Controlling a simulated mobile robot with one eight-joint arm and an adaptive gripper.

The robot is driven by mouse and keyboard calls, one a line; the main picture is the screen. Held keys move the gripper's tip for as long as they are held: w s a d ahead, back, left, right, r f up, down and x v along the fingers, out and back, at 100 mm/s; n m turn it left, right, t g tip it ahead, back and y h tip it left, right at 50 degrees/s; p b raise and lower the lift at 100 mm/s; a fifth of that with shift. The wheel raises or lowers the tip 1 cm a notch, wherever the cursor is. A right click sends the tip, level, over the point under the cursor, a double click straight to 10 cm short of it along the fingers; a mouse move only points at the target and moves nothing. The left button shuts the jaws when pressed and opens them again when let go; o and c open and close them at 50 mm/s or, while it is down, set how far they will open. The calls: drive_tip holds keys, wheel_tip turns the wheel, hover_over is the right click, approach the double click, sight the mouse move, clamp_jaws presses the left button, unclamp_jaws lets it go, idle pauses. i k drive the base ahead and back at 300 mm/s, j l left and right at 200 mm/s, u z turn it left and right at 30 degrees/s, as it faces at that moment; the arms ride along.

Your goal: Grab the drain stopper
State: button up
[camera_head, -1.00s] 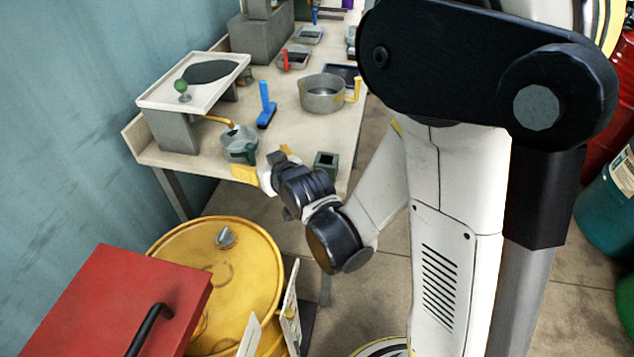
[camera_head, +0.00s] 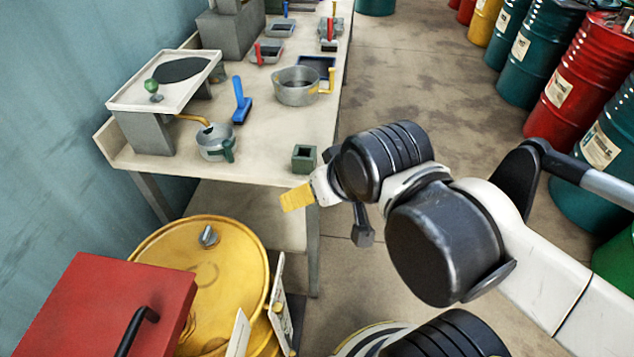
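A green-knobbed piece on a short stem (camera_head: 152,88), which looks like the drain stopper, stands on the left part of a raised pale tray (camera_head: 128,97). A dark oval area lies beside it on the tray. The tray rests on grey blocks at the left end of the workbench. My gripper (camera_head: 297,197) is to the right of and nearer than the tray, off the bench's front edge, well apart from the stopper. Its yellow finger pad points left. Its fingers overlap in this view, so their opening is hidden. I see nothing held at the pad.
Under the tray's spout stands a small grey pot with a green handle (camera_head: 215,145). A blue-handled brush (camera_head: 242,103), a large grey pan (camera_head: 296,88) and a small green square cup (camera_head: 304,158) are on the workbench (camera_head: 262,150). A yellow drum (camera_head: 180,255) and red box (camera_head: 100,305) stand in front.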

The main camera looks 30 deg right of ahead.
sight(152, 85)
drive_tip(key=i+l+u, duration=0.65)
drive_tip(key=l, duration=0.2)
drive_tip(key=l+u, duration=0.25)
drive_tip(key=i+l+u, duration=0.2)
drive_tip(key=l, duration=0.25)
drive_tip(key=k, duration=0.1)
